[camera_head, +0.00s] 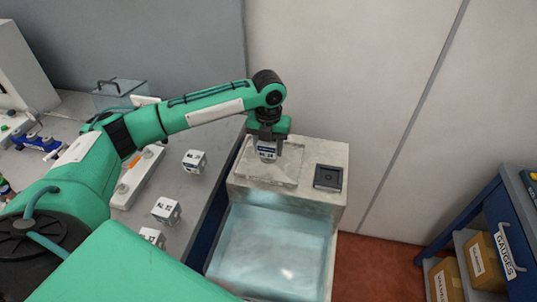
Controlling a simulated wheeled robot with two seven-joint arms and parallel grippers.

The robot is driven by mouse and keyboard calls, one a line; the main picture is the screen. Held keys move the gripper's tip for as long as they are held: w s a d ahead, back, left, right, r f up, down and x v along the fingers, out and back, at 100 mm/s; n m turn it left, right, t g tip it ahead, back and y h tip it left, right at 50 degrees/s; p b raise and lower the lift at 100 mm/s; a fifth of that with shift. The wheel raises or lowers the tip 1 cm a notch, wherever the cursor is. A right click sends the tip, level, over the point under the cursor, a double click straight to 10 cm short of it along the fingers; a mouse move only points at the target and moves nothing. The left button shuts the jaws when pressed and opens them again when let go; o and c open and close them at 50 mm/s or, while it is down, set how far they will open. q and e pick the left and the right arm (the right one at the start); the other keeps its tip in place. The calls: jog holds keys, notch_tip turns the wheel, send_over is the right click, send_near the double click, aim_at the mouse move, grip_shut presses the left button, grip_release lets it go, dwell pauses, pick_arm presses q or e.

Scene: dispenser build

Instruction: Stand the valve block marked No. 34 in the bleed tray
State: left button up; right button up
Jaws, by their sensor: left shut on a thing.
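My left gripper (268,137) points down and is shut on a white and dark valve block (267,150). The block's marking is too small to read. It is over a shallow pale square tray (283,178) on the stone ledge, which looks like the bleed tray. I cannot tell whether the block touches it. Other similar blocks stand on the grey counter to the left: an upper one (194,161), a middle one (166,210) and a lower one (152,236), partly hidden by my arm. My right gripper is not in view.
A dark square fixture (328,178) sits on the ledge right of the tray. A basin of clear water (270,250) lies in front. A blue shelf unit (505,225) with boxes stands at the right. A clear box (120,94) is on the counter behind my arm.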

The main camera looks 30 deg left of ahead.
aim_at(269, 157)
pick_arm(q)
jog(key=shift+f+p, duration=0.45)
jog(key=shift+f, duration=1.85)
jog(key=o, duration=1.5)
jog(key=shift+f, duration=0.15)
notch_tip(269, 157, up, 11)
jog(key=b, duration=0.3)
jog(key=shift+r, duration=0.65)
